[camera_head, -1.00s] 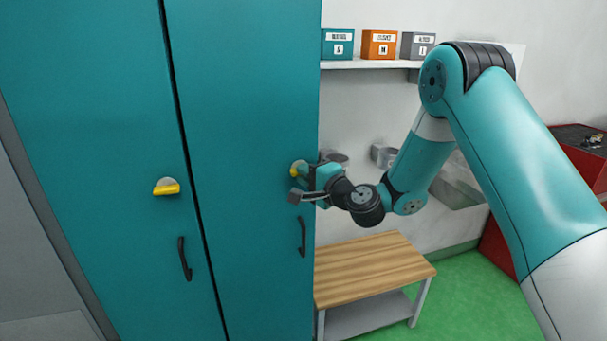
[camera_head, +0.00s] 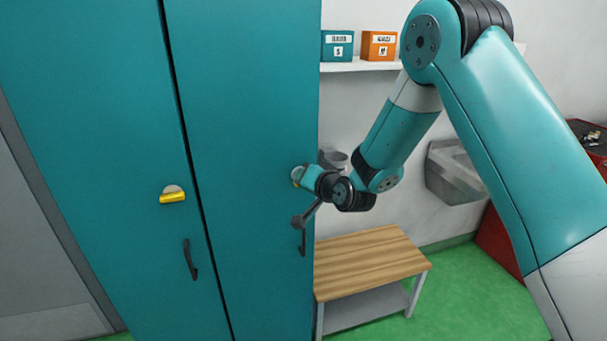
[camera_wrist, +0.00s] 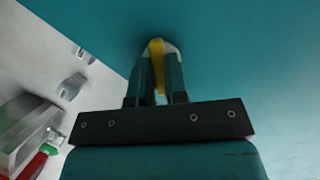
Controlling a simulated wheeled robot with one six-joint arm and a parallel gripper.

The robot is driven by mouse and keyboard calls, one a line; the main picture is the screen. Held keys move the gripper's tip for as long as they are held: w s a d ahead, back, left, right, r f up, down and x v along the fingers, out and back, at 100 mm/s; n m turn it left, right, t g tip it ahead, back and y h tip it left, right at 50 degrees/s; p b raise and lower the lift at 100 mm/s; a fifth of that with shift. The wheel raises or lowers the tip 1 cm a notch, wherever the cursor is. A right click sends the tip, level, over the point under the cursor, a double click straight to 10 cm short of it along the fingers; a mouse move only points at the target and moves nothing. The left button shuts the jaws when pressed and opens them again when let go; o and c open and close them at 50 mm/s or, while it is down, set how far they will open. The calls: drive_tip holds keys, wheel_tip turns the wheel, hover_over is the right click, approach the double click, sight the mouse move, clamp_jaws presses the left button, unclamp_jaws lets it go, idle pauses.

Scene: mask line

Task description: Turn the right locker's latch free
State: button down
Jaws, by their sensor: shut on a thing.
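The right locker (camera_head: 250,120) is a tall teal door with a black handle (camera_head: 302,242) low near its right edge. Its yellow latch (camera_head: 295,180) is mostly hidden behind my gripper in the head view. In the wrist view the yellow latch (camera_wrist: 157,62) stands between the two fingers, with its pale round base behind it. My gripper (camera_wrist: 160,75) is shut on the latch, fingers pointing at the door. It also shows in the head view (camera_head: 300,178). The left locker's yellow latch (camera_head: 172,197) lies about level on its pale disc.
A wooden-topped bench (camera_head: 365,265) stands below my arm, right of the locker. A wall shelf (camera_head: 360,66) holds a teal box (camera_head: 338,45) and an orange box (camera_head: 380,45). A grey basin (camera_head: 455,172) is on the wall.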

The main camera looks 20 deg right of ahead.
drive_tip(key=shift+w+a+r+n+g+h+b, duration=0.1)
drive_tip(key=shift+a+r+n+g+h+b, duration=0.1)
drive_tip(key=shift+n+h+b, duration=0.95)
drive_tip(key=shift+w+a+r+n+g+h+b, duration=0.15)
drive_tip(key=shift+n+h+b, duration=0.5)
drive_tip(key=shift+n+b, duration=0.9)
drive_tip(key=shift+s+r, duration=0.1)
drive_tip(key=c, duration=1.1)
unclamp_jaws()
drive_tip(key=shift+s+a, duration=0.1)
drive_tip(key=shift+a, duration=0.05)
drive_tip(key=shift+c, duration=0.2)
drive_tip(key=shift+s, duration=0.15)
drive_tip(key=b+v, duration=0.4)
drive_tip(key=v, duration=1.3)
drive_tip(key=shift+b, duration=0.35)
